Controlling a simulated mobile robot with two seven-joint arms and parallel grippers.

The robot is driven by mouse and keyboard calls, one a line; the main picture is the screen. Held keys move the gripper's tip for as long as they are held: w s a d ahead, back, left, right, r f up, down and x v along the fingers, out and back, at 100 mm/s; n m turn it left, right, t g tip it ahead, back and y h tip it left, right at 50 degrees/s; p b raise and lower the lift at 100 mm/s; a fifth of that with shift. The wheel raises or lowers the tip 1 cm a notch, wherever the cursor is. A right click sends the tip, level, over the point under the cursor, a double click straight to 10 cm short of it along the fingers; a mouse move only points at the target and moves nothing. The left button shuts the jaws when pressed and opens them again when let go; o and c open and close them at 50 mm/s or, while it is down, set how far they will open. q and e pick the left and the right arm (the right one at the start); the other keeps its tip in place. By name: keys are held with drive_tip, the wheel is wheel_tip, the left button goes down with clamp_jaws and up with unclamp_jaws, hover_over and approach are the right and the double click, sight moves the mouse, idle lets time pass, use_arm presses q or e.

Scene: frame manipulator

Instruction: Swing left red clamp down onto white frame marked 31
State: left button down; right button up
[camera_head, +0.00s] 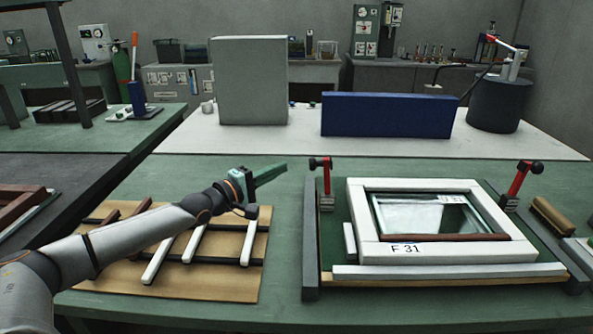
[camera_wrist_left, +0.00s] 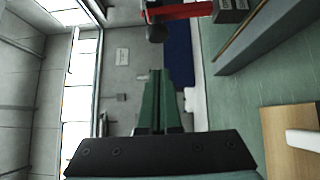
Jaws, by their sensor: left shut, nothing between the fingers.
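The white frame marked F 31 (camera_head: 370,249) lies flat on a green fixture board, with a glass pane and a brown strip inside its opening. The left red clamp (camera_head: 326,176) stands upright at the board's back left, its arm raised, with a dark knob at the top. The clamp also shows at the top of the left wrist view (camera_wrist_left: 188,11). My left gripper (camera_head: 285,166) is shut and empty, left of the clamp and apart from it. Its green fingers (camera_wrist_left: 157,74) lie together in the wrist view. My right gripper is in neither view.
A second red clamp (camera_head: 521,182) stands upright at the board's back right. A grey rail (camera_head: 311,240) edges the board's left side. A wooden board with white and dark strips (camera_head: 200,284) lies under my left arm. A blue block (camera_head: 388,115) stands behind.

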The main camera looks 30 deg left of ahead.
use_arm(q)
drive_tip(key=shift+w+d+r+p, duration=0.1)
drive_tip(key=shift+w+d+p, duration=0.45)
drive_tip(key=shift+w+d, duration=0.3)
drive_tip(key=shift+w+d+p, duration=0.5)
drive_tip(key=shift+w+d, duration=0.15)
drive_tip(key=shift+d, duration=0.3)
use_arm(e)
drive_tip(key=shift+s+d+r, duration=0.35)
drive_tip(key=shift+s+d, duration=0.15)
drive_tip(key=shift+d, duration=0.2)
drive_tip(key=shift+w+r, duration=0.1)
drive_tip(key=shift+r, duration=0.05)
